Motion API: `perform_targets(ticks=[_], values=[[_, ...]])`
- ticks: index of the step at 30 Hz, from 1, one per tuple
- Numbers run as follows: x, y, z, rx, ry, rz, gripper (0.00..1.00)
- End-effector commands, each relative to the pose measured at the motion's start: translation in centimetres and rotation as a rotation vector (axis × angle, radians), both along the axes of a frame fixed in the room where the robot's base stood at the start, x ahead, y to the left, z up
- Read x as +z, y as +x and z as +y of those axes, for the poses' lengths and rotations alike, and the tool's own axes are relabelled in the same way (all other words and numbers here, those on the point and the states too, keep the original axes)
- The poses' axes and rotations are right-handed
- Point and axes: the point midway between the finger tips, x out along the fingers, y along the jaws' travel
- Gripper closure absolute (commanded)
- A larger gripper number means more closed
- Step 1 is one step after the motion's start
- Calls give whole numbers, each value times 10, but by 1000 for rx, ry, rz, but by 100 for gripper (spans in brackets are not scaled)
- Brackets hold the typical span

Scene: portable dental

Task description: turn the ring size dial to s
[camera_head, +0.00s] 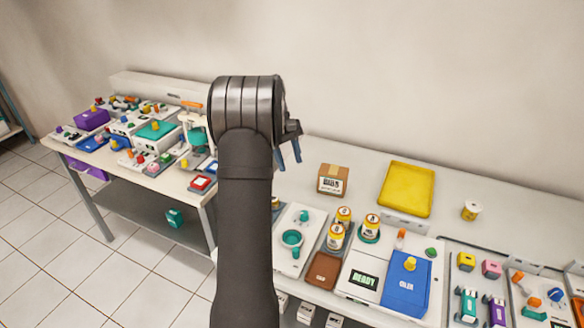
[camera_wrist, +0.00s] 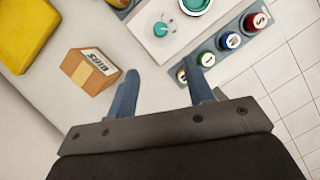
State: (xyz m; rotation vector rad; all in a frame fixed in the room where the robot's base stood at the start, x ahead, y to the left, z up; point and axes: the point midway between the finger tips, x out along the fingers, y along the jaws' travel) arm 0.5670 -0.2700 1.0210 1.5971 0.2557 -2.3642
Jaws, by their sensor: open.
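The ring size dial appears to be the small teal knob (camera_wrist: 161,29) with tick marks around it on a white panel (camera_wrist: 147,43); it also shows in the head view (camera_head: 304,216). Its setting is too small to read. A teal round cup (camera_head: 292,239) sits on the same panel. My gripper (camera_wrist: 159,69) is open and empty, its two blue-grey fingers apart and short of the knob in the wrist view. In the head view my gripper (camera_head: 288,155) hangs above the counter, behind the panel, partly hidden by my arm.
Coloured caps, including a red one marked S (camera_wrist: 256,19), line a grey strip beside the panel. A cardboard box (camera_head: 333,180) and yellow tray (camera_head: 407,189) stand toward the wall. Several yellow-lidded jars (camera_head: 336,234) stand right of the panel. A crowded side table (camera_head: 180,183) is at left.

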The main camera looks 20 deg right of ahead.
Motion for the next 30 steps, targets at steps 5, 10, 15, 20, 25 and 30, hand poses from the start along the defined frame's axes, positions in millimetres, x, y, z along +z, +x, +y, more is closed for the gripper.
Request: perform_targets(ticks=[5, 10, 15, 20, 25, 30], values=[[4, -17, -9, -227, -33, -103, 53], [8, -42, -18, -609, -69, -250, 53], [12, -59, -23, -930, -81, -353, 53], [12, -67, -24, -1080, -83, -392, 53], [-1, -67, -24, -1104, -83, -395, 53], [-33, -68, -24, -1101, -83, -391, 53]])
